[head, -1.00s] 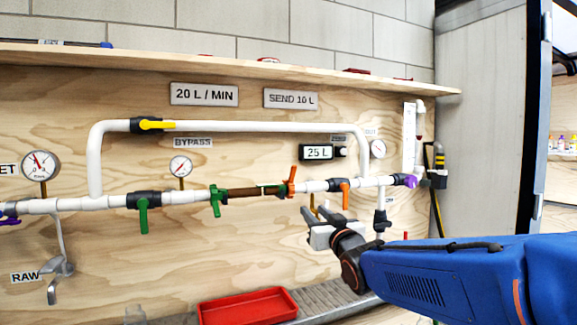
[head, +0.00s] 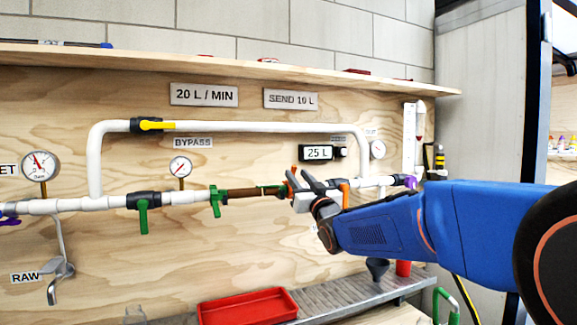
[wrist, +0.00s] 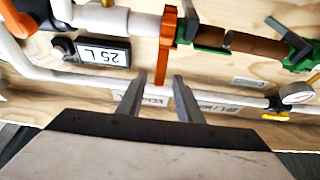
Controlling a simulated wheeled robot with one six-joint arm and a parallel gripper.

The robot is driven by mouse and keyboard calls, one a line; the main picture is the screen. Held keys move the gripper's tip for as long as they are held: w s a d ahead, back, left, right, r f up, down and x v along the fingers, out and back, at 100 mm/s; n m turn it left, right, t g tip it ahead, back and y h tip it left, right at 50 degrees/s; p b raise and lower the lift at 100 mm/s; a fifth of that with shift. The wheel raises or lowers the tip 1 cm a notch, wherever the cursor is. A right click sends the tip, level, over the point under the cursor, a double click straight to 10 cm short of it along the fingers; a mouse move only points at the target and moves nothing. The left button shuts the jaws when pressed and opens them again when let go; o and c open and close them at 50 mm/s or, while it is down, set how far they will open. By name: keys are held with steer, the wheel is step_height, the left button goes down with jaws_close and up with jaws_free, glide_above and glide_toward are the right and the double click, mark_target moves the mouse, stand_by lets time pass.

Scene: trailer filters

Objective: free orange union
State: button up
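The orange union (head: 293,172) sits on the white pipe at the right end of the brown filter section (head: 243,193), partly hidden by my gripper in the head view. In the wrist view the orange union (wrist: 167,45) shows its orange wing pointing down, toward the space between my fingertips. My gripper (head: 300,181) is open and empty, in front of the union. In the wrist view the gripper's two grey fingertips (wrist: 157,78) are apart, either side of the wing's end; I cannot tell whether they touch it. The green union (head: 215,201) is at the filter's left end.
A black valve with an orange handle (head: 345,193) is close to the right of my gripper. The 25 L display (head: 317,153) and bypass pipe (head: 250,127) are above. A red tray (head: 248,306) and grey ledge (head: 340,296) lie below.

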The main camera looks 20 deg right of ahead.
steer(key=x, duration=0.8)
steer(key=shift+w, duration=0.25)
jaws_close()
